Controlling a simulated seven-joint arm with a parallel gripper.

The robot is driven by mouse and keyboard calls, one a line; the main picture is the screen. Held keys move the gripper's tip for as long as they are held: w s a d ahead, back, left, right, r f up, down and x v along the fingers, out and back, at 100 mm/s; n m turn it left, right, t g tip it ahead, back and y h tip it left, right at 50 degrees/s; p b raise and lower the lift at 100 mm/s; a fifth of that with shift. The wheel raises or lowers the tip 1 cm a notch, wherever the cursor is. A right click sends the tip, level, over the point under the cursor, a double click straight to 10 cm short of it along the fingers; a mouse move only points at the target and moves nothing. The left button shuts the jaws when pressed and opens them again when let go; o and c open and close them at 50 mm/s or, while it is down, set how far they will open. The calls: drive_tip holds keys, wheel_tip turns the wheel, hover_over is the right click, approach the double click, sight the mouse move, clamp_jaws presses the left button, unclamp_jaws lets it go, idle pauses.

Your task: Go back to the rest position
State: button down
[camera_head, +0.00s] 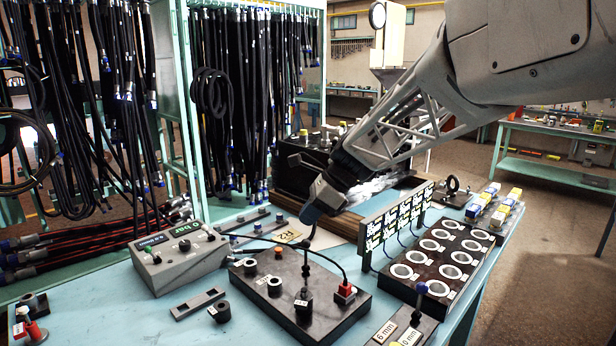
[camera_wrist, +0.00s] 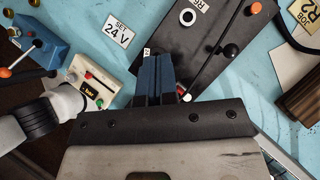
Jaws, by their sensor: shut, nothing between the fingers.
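My gripper (camera_head: 309,214) hangs at the end of my arm in the head view, above the workbench (camera_head: 130,293) and just behind the dark fixture plate (camera_head: 335,324). It is shut and empty. Its blue fingers (camera_wrist: 154,78) lie side by side in the wrist view, pointing at the fixture plate's edge. A thin lever with a black ball knob (camera_wrist: 231,49) rises from the plate. In the head view the gripper looks close to this lever, but I cannot tell whether they touch.
A grey control box (camera_head: 178,256) stands on the left of the bench. A dark board with white rings (camera_head: 436,262) and an upright label panel (camera_head: 396,217) stand on the right. Hanging hoses (camera_head: 240,100) fill the rack behind. Bare bench shows at the front left.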

drive_tip(key=s+d+f+n+t+h, duration=0.1)
drive_tip(key=s+d+f+n+h, duration=0.1)
drive_tip(key=s+d+n, duration=0.4)
drive_tip(key=s+d+f+n+t+h, duration=0.1)
drive_tip(key=s+d+n, duration=0.4)
drive_tip(key=s, duration=1.1)
drive_tip(key=s+d+f+n+t+h, duration=0.1)
drive_tip(key=s+d+f+n+h, duration=0.2)
drive_tip(key=s+d+n, duration=0.3)
drive_tip(key=shift+s+d+f+n+h, duration=0.3)
drive_tip(key=shift+s+d+h, duration=0.4)
drive_tip(key=shift+s, duration=1.9)
